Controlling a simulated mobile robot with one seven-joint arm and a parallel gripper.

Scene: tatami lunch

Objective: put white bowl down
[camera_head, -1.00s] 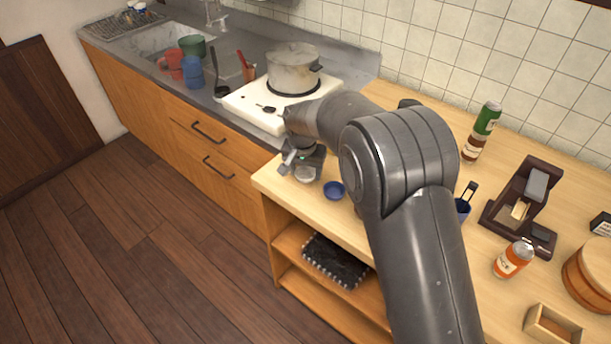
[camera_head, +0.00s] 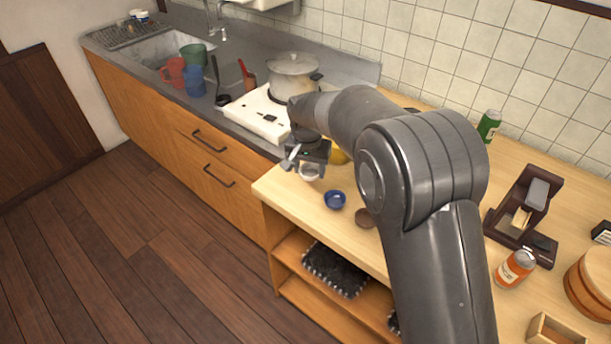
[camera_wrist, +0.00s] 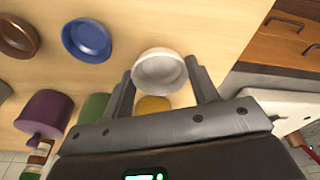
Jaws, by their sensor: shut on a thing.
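The white bowl (camera_wrist: 157,72) is between the two fingers of my gripper (camera_wrist: 162,88) in the wrist view, and the gripper is shut on it. In the head view my gripper (camera_head: 306,164) is over the left end of the wooden counter (camera_head: 281,189), with the white bowl (camera_head: 310,173) below it. I cannot tell whether the bowl touches the counter. A blue bowl (camera_head: 335,200) sits close by on the counter; it also shows in the wrist view (camera_wrist: 88,40).
A brown bowl (camera_head: 366,218) is beyond the blue one. A yellow thing (camera_head: 338,156) is behind my gripper. The white stove (camera_head: 257,114) with a pot (camera_head: 291,78) stands to the left. An orange can (camera_head: 515,268) stands at right. Bare counter shows around the bowls.

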